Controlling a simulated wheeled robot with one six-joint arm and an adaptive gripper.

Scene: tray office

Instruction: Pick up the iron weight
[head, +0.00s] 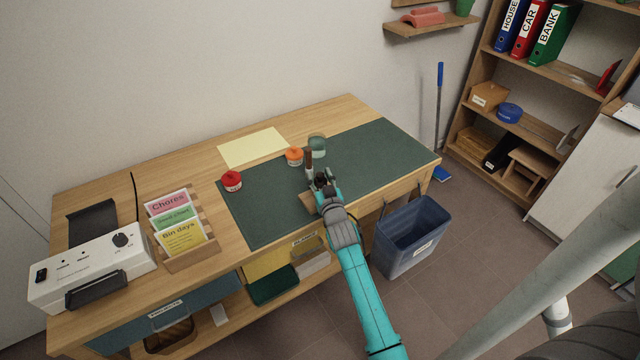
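My gripper (321,178) is over the dark green mat (258,222) on the wooden desk, toward the mat's right half. It is small and dark here, and I cannot tell whether its fingers are open or shut. I cannot make out an iron weight for sure; it may be hidden by the gripper. A dark brown upright thing (309,160) shows just beyond the gripper; I cannot tell whether they touch. A flat brown wooden piece (307,200) shows partly beneath the gripper at its left.
A grey-green jar (317,144), an orange-lidded jar (294,156) and a red-lidded jar (232,181) stand near the mat's back and left. Yellow paper (252,147) lies behind. A card rack (190,254) stands left. A blue bin (410,236) stands right of the desk.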

